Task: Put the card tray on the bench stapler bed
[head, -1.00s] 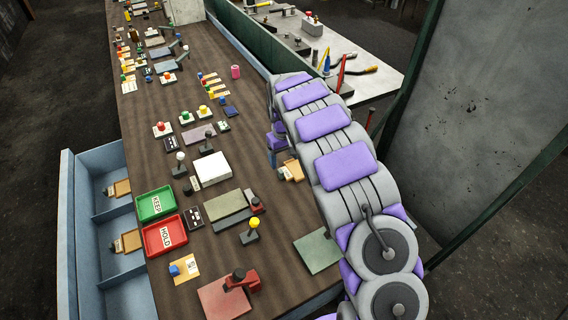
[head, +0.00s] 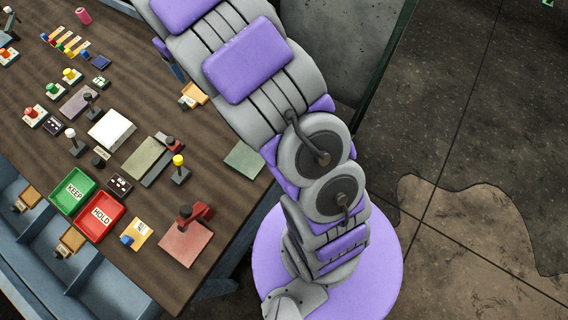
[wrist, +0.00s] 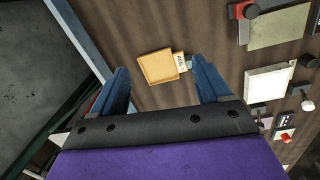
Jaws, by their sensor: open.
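The card tray (head: 195,92) looks like the small tan tray with a raised rim near the bench's far edge, with a pale labelled card beside it. It also shows in the wrist view (wrist: 158,67). My gripper (wrist: 158,66) is open, its blue fingers apart on either side of the tray in the picture; no contact shows. In the head view my arm mostly hides the gripper. A reddish plate with a red lever arm (head: 187,243), near the bench's front corner, may be the stapler bed; I cannot tell for certain.
A green KEEP tray (head: 72,190) and a red HOLD tray (head: 101,217) lie at the left. A white block (head: 111,130), a grey-green plate (head: 145,160) and a yellow-knobbed post (head: 180,170) stand between. A bare greenish plate (head: 245,160) lies near the bench edge.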

